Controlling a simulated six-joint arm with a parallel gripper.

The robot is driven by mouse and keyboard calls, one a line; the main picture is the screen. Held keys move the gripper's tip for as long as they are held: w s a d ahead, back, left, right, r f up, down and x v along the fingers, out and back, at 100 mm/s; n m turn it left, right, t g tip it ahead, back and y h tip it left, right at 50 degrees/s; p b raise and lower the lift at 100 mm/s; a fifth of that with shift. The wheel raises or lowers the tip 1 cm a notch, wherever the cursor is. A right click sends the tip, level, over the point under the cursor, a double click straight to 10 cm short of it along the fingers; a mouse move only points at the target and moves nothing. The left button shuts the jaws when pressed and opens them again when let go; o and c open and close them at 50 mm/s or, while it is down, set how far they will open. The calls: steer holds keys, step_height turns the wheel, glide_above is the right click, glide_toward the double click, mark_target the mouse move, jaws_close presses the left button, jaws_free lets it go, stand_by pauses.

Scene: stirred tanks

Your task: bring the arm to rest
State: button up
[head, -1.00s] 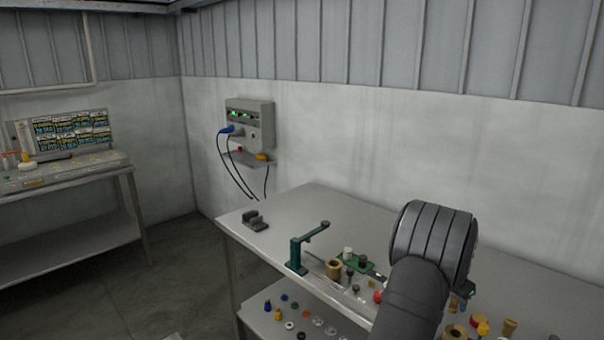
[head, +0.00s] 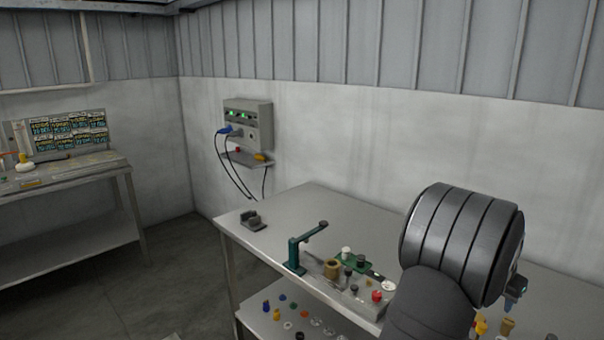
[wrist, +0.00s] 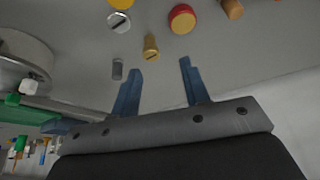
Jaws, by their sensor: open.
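My gripper (wrist: 163,75) shows in the wrist view with its two blue fingers apart and nothing held between them. Beyond the fingertips, small parts rest on the grey surface: a brass slotted part (wrist: 151,47), a silver slotted part (wrist: 119,22), a small grey part (wrist: 117,69) and a red-topped part (wrist: 182,18). The fingers look clear of them, but the exact gap cannot be told. In the head view, my dark arm stands over the right part of the steel bench (head: 330,215). Most of my gripper is hidden behind my own arm there.
On the bench stand a teal bracket (head: 297,255), a dark grey holder (head: 252,221), a brass bushing (head: 332,268) and a red knob (head: 377,296). Several parts lie on the lower shelf. A control box (head: 250,125) with cables hangs on the wall. The bench's back middle is clear.

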steer(key=w+a+n, duration=0.2)
steer(key=w+a, duration=0.3)
steer(key=a, duration=0.5)
steer(key=w+a+n, duration=0.2)
steer(key=w+a, duration=0.3)
steer(key=a, duration=0.4)
steer(key=w+a+n, duration=0.1)
steer(key=w+a, duration=0.4)
steer(key=a, duration=0.5)
steer(key=s+a+f+n+t, duration=0.1)
steer(key=s+a+f+n, duration=0.2)
steer(key=a+f, duration=0.9)
steer(key=a+n, duration=0.1)
steer(key=a, duration=0.3)
steer(key=shift+s+a, duration=0.15)
